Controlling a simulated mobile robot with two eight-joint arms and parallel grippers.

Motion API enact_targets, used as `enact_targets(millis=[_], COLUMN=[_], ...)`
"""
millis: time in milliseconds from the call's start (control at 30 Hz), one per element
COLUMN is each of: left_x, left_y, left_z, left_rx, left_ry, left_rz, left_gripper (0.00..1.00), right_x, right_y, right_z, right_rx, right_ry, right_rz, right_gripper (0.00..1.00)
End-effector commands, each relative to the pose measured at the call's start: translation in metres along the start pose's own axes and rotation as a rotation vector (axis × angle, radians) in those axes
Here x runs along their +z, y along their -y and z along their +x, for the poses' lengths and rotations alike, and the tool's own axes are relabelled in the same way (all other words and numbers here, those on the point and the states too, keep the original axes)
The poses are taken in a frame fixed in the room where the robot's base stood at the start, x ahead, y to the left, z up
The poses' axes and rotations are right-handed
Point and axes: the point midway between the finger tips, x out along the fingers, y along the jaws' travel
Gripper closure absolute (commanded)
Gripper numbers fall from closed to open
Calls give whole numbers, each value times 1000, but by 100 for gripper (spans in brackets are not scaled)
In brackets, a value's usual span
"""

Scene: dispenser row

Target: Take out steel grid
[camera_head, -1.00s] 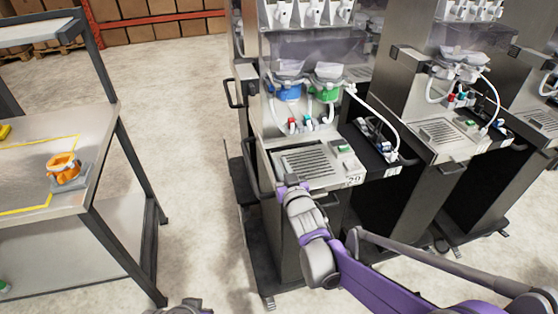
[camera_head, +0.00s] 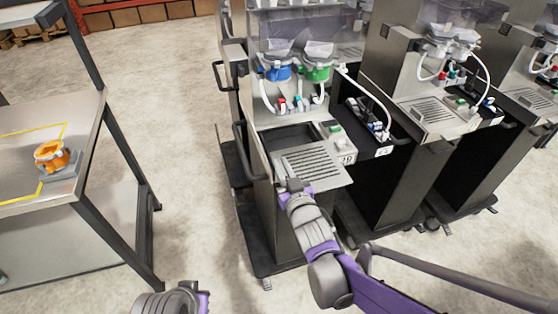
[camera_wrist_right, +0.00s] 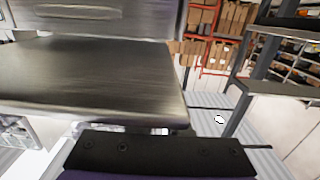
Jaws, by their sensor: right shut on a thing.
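The steel grid (camera_head: 312,165) is a slotted metal plate at the front of the nearest dispenser (camera_head: 290,225). It is slid partly out toward me and sticks out over the front edge. Behind it, a dark open tray recess (camera_head: 288,138) shows. My right gripper (camera_head: 294,186) is shut on the grid's near left edge; its fingertips are hard to make out. In the right wrist view a broad brushed steel surface (camera_wrist_right: 90,80) lies just beyond the dark gripper body; no slots show there. Of my left arm only a grey and purple link shows at the bottom edge.
Blue (camera_head: 277,72) and green (camera_head: 317,73) dispensing heads with white hoses hang above the recess. A control block (camera_head: 334,132) sits right of it. More dispensers stand to the right. A steel table (camera_head: 80,180) with an orange part (camera_head: 52,155) is at left, with free floor between.

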Motion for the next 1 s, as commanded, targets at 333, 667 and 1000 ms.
enact_targets(millis=[333, 667, 1000], left_x=[1, 1, 1], left_y=[0, 0, 0], left_z=[1, 2, 1], left_rx=[0, 0, 0], left_ry=[0, 1, 0], left_rz=[0, 0, 0], left_gripper=[100, 100, 100], right_x=[1, 2, 4], right_y=[0, 0, 0], right_z=[-28, -55, -76], right_rx=[0, 0, 0], right_ry=[-1, -1, -1], right_rz=[-1, 0, 0], right_gripper=[100, 100, 100])
